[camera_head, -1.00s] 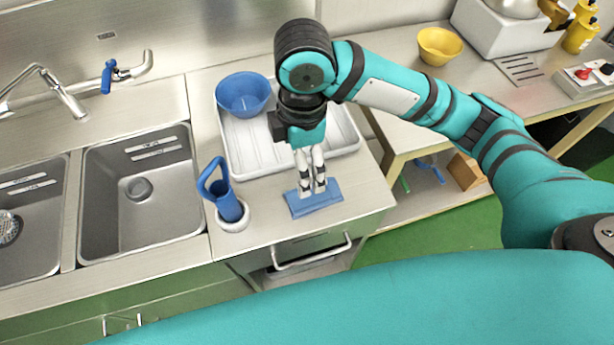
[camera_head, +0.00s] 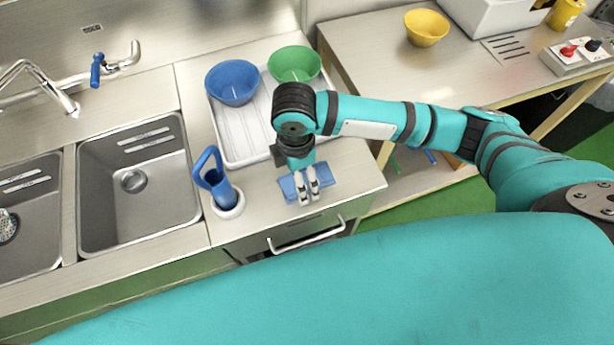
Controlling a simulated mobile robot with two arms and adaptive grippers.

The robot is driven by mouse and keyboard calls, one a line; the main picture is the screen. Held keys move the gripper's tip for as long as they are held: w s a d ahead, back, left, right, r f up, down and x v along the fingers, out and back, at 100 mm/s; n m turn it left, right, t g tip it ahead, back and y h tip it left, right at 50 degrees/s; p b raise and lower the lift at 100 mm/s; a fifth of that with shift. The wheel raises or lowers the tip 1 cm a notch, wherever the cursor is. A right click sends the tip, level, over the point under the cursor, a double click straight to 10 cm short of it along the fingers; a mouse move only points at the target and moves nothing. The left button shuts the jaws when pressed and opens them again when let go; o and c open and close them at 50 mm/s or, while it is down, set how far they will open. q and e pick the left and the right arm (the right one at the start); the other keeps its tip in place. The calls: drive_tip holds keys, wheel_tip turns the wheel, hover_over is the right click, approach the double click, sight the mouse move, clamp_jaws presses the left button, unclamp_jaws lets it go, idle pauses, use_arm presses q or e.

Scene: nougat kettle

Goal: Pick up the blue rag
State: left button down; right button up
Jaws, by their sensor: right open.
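The blue rag (camera_head: 322,186) lies flat on the steel counter, in front of the white tray and near the counter's front edge. My right gripper (camera_head: 308,200) points down right over the rag, its fingers covering the rag's middle. It is open, with a small gap between the two pale fingers and no cloth seen bunched between them. I cannot tell whether the fingertips touch the rag. My left gripper is not in view.
A white tray (camera_head: 230,150) holds a blue bowl (camera_head: 232,84) and a green bowl (camera_head: 294,66). A blue-handled tool stands in a white holder (camera_head: 229,205) left of the rag. Sinks (camera_head: 138,185) lie further left. A yellow bowl (camera_head: 426,28) is on the table at right.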

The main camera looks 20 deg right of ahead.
drive_tip(key=f, duration=0.3)
drive_tip(key=f+p, duration=0.1)
drive_tip(key=shift+w+d+f, duration=0.25)
drive_tip(key=shift+c, duration=0.2)
drive_tip(key=c, duration=1.2)
